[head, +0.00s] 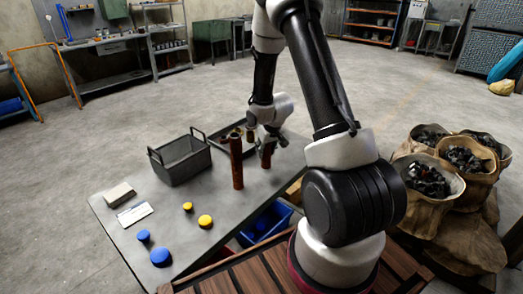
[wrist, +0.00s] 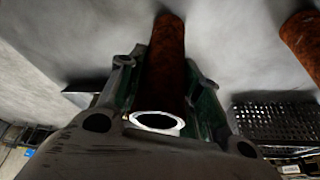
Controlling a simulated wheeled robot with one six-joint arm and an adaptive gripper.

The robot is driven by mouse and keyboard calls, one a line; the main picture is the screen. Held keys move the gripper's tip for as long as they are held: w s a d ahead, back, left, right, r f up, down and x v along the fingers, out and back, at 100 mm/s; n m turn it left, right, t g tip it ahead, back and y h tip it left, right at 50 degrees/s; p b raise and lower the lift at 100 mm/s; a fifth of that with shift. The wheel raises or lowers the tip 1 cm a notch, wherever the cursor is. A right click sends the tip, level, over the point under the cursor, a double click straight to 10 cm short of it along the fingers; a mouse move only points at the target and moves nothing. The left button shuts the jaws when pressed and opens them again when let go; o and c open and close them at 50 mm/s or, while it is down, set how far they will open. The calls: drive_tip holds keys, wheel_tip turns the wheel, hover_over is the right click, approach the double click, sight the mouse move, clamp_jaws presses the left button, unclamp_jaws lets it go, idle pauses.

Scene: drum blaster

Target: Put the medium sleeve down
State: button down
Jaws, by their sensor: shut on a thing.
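A rusty brown sleeve (head: 267,157), which I take for the medium sleeve, is in my gripper (head: 268,137) over the far right part of the table. In the wrist view my gripper (wrist: 163,92) is shut around this sleeve (wrist: 165,65), its pale ring-shaped open end facing the camera. The sleeve looks about upright. I cannot tell whether its lower end touches the table. A taller rusty sleeve (head: 236,163) stands upright just left of it; a rusty sleeve also shows apart at the right edge of the wrist view (wrist: 304,42).
The grey table (head: 205,190) holds a handled metal bin (head: 181,162), a dark tray (head: 286,139) behind the gripper, blue caps (head: 160,257), yellow caps (head: 205,221) and a pale block (head: 118,195). A blue crate (head: 248,232) is below the right edge. The table's middle is clear.

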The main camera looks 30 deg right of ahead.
drive_tip(key=c, duration=1)
unclamp_jaws()
drive_tip(key=shift+f, duration=0.1)
drive_tip(key=s+d+r+h, duration=0.1)
drive_tip(key=s+r, duration=0.3)
drive_tip(key=r, duration=0.5)
drive_tip(key=s+d+r+h, duration=0.1)
drive_tip(key=s+r, duration=0.3)
drive_tip(key=r, duration=0.6)
drive_tip(key=s+d+r+h, duration=0.1)
drive_tip(key=s+r, duration=0.3)
drive_tip(key=r, duration=0.5)
drive_tip(key=s+a+r+y, duration=0.1)
drive_tip(key=s+a+r, duration=0.1)
drive_tip(key=s, duration=0.4)
drive_tip(key=s+a+r+y, duration=0.1)
drive_tip(key=s+a, duration=0.4)
drive_tip(key=s, duration=0.2)
drive_tip(key=s+a+r+y, duration=0.1)
drive_tip(key=s+a+r, duration=0.1)
drive_tip(key=s, duration=0.5)
drive_tip(key=shift+s+a+r+n, duration=0.15)
drive_tip(key=shift+a+r+n, duration=0.2)
drive_tip(key=shift+a, duration=0.35)
